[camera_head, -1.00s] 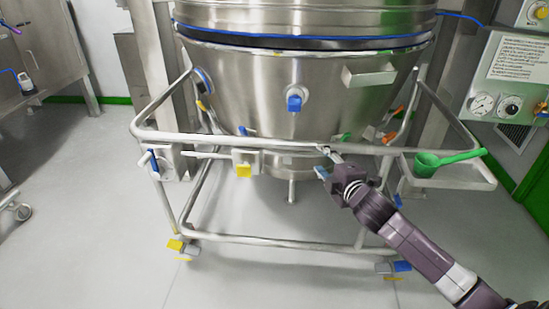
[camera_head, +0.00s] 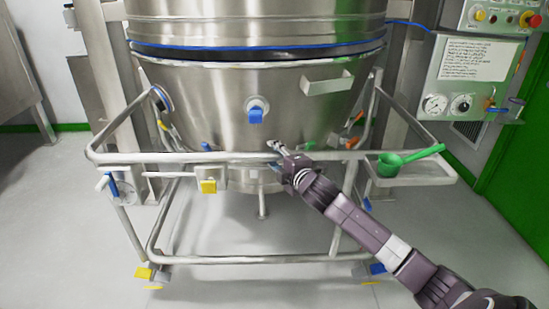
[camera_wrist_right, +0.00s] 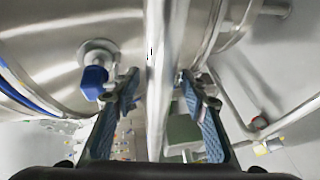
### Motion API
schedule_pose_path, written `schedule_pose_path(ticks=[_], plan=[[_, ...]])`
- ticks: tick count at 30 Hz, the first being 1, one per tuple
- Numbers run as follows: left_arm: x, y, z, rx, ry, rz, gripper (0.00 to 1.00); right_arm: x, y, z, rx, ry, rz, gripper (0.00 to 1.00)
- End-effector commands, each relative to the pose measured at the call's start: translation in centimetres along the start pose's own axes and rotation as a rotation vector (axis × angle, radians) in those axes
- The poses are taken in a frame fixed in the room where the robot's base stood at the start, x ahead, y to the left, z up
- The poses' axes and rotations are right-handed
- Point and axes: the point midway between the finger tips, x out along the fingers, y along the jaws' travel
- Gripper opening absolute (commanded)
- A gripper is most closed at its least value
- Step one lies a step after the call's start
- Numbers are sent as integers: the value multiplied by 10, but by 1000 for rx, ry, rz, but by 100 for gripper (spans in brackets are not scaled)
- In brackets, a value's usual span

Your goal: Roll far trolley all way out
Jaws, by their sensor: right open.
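The trolley (camera_head: 190,157) is a steel tube frame on casters around a large steel bowl (camera_head: 205,95). Its front rail runs across the head view. My right gripper (camera_head: 275,147) is at the middle of this rail, coming from the lower right. In the right wrist view the rail (camera_wrist_right: 160,100) passes between the two open fingers (camera_wrist_right: 158,76), with visible gaps beside it. The caster pedals are yellow (camera_head: 145,273) at the left and blue (camera_head: 378,268) at the right. My left gripper is not in view.
A green scoop (camera_head: 408,158) lies on the trolley's right side shelf (camera_head: 425,178). A control panel with gauges (camera_head: 470,60) is on the right, by a green door (camera_head: 515,190). The grey floor (camera_head: 60,230) in front and left is clear.

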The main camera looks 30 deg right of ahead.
Motion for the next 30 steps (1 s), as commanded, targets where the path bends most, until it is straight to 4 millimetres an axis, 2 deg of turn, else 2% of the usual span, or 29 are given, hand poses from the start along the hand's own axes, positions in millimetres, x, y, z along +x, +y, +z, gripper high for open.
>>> schedule_pose_path(ticks=[8,18,19,30], plan=[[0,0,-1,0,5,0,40,1,0,0,0,0,-1,39],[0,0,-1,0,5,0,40,0,-1,0,0,0,-1,2],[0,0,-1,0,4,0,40,0,-1,0,0,0,-1,0],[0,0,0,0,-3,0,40,1,-1,-1,0,0,-3,0]])
